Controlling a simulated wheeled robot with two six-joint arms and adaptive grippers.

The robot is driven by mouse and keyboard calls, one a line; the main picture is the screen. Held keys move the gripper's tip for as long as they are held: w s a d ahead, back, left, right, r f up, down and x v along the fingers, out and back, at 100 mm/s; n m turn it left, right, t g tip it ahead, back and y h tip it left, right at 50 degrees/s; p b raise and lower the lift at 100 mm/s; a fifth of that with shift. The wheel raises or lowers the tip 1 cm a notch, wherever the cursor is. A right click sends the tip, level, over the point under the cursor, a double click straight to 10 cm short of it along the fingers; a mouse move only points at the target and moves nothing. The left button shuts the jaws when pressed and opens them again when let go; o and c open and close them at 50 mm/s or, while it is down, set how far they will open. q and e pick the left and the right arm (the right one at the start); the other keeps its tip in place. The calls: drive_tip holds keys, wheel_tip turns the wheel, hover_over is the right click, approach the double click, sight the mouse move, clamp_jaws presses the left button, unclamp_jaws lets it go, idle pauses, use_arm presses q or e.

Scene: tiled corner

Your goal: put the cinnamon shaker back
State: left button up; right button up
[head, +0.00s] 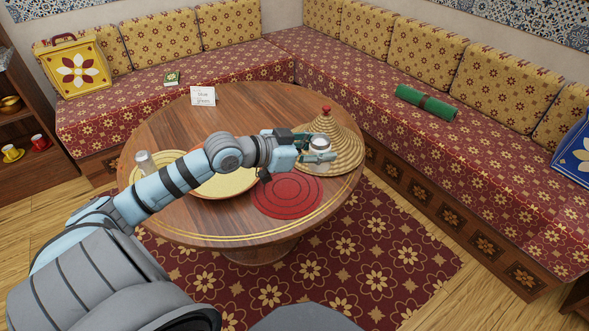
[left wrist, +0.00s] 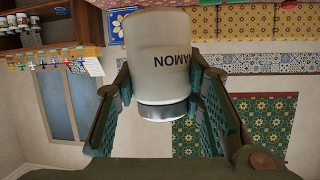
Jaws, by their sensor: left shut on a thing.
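The cinnamon shaker (head: 319,143) is a white cylinder with a grey metallic end. My left gripper (head: 316,156) is shut on it and holds it above the right side of the round table (head: 210,112), in front of the woven cone. In the left wrist view the shaker (left wrist: 158,50) sits between both fingers of the gripper (left wrist: 160,95), with part of its label showing upside down. My right gripper is not in view.
A woven conical cover (head: 340,134) with a red knob, a round red mat (head: 288,196), a yellow plate (head: 225,185), a small clear shaker (head: 146,163) and a white card (head: 203,96) are on the table. A shelf (head: 28,120) with cups stands left.

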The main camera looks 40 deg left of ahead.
use_arm(q)
drive_tip(key=w+a+f+n+y+b, duration=0.2)
drive_tip(key=w+a+f+n+y, duration=0.15)
drive_tip(key=a, duration=0.25)
drive_tip(key=w+a+f+n+y+b, duration=0.2)
drive_tip(key=w+a+n+y, duration=0.1)
drive_tip(key=a+y, duration=0.15)
drive_tip(key=shift+t, duration=0.4)
drive_tip(key=f+b, duration=0.2)
drive_tip(key=f, duration=0.3)
drive_tip(key=f+b, duration=0.1)
drive_tip(key=f, duration=0.4)
drive_tip(key=a+f+b, duration=0.1)
drive_tip(key=f+b, duration=0.1)
drive_tip(key=f, duration=0.4)
drive_tip(key=shift+w+b, duration=0.2)
drive_tip(key=shift+b, duration=0.15)
wheel_tip(320, 180, down, 4)
drive_tip(key=shift+b, duration=0.95)
drive_tip(key=shift+f, duration=0.1)
drive_tip(key=o, duration=1.2)
